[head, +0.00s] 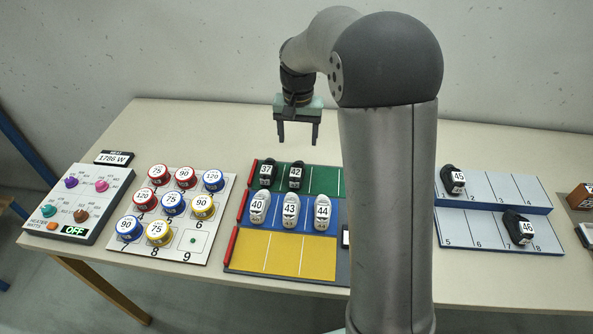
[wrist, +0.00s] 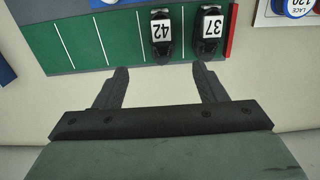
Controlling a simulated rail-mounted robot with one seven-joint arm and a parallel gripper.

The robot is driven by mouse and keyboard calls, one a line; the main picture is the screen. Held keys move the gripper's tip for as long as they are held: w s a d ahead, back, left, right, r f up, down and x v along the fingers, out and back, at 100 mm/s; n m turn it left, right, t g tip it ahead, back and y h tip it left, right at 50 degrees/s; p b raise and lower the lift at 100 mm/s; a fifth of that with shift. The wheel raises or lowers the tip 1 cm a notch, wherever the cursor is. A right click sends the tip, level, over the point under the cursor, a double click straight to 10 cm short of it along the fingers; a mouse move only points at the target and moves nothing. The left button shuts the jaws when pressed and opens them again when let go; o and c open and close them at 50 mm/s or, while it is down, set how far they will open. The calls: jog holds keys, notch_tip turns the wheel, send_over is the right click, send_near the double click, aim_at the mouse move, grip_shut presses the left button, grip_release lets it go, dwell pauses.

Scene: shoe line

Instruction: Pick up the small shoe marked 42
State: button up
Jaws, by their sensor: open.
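The small black shoe marked 42 (head: 295,176) stands on the green strip (head: 324,181) of the shoe board in the head view, just right of the black shoe marked 37 (head: 266,173). In the wrist view the shoe marked 42 (wrist: 162,34) is near the top, with the shoe marked 37 (wrist: 207,32) to its right. My gripper (head: 297,143) is open and empty, above and behind the green strip. In the wrist view the gripper (wrist: 157,72) has its fingers apart, with both fingertips short of the shoes and table between them.
White shoes 40 (head: 258,208), 43 (head: 290,212) and 44 (head: 322,213) stand on the blue strip in front. The yellow strip (head: 300,256) is empty. Shoes 45 (head: 455,180) and 46 (head: 518,228) are on a rack at the right. Numbered discs (head: 173,204) stand on a board left.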

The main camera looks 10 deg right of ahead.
aim_at(296, 167)
jog(key=f+p, duration=0.2)
jog(key=f, duration=1.1)
jog(key=shift+a+f, duration=0.1)
jog(key=shift+a, duration=0.1)
jog(key=c, duration=1.1)
